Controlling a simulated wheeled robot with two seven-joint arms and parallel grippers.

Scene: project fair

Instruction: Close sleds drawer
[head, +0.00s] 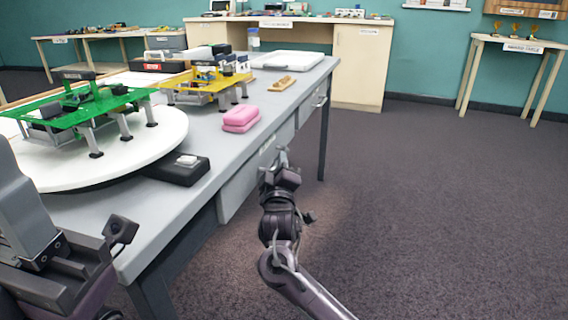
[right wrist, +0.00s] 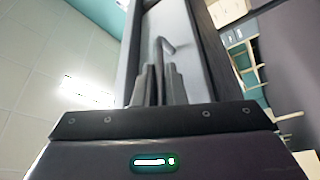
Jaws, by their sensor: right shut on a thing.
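The grey drawer front (head: 243,184) is under the right edge of the grey table (head: 225,155). A small label on it is too small to read. In the head view I cannot tell whether a gap stands between drawer and table. My right gripper (head: 282,160) is at the drawer front, shut on its handle, which is mostly hidden. In the right wrist view its fingers (right wrist: 158,85) are close together against a grey front, with a bent handle (right wrist: 171,47) beyond them. My left gripper (head: 40,235) shows partly at the lower left, away from the drawer; its fingertips are unclear.
A second drawer (head: 312,103) is farther along the table. On top are a pink block (head: 241,119), a white turntable (head: 160,140) with a green model (head: 90,105), a yellow model (head: 205,83) and a black button box (head: 180,170). The carpet (head: 430,200) at right is clear.

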